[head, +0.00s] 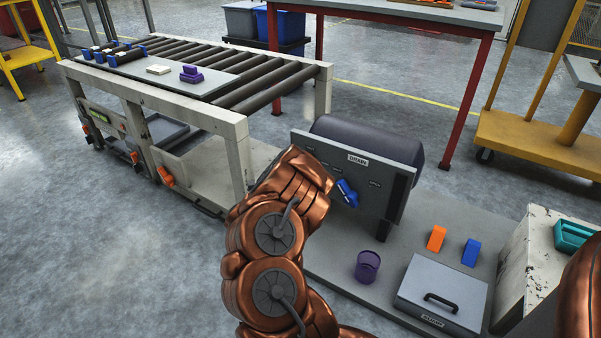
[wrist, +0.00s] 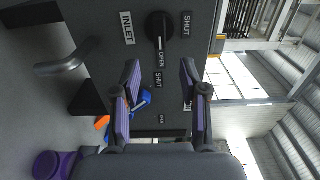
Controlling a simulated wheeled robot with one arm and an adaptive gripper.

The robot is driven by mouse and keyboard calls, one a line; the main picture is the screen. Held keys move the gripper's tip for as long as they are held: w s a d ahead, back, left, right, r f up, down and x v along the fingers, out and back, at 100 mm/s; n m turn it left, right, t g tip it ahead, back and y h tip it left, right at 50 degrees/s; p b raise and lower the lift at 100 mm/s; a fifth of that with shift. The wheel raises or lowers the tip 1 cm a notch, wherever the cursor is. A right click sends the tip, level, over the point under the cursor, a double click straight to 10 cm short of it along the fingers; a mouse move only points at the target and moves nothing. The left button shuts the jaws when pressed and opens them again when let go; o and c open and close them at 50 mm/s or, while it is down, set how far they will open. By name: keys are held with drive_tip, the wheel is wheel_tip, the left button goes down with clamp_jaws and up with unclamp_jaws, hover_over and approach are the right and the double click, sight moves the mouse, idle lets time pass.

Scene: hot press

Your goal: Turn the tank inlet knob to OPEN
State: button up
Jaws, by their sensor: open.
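The inlet knob (wrist: 159,28) is a round black dial on the dark panel (wrist: 100,60), at the top of the wrist view. No contact with the knob shows. In the head view my arm hides the gripper and the knob; the panel (head: 395,205) shows right of it.
A blue handle (head: 346,193) is on the same panel; it also shows between my fingers in the wrist view (wrist: 145,97). A bent metal pipe (wrist: 65,60) sticks out nearby. A purple cup (head: 368,266), grey case (head: 440,290) and roller conveyor (head: 270,85) stand around.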

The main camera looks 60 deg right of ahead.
drive_tip(key=shift+a, duration=2.1)
drive_tip(key=shift+s, duration=0.1)
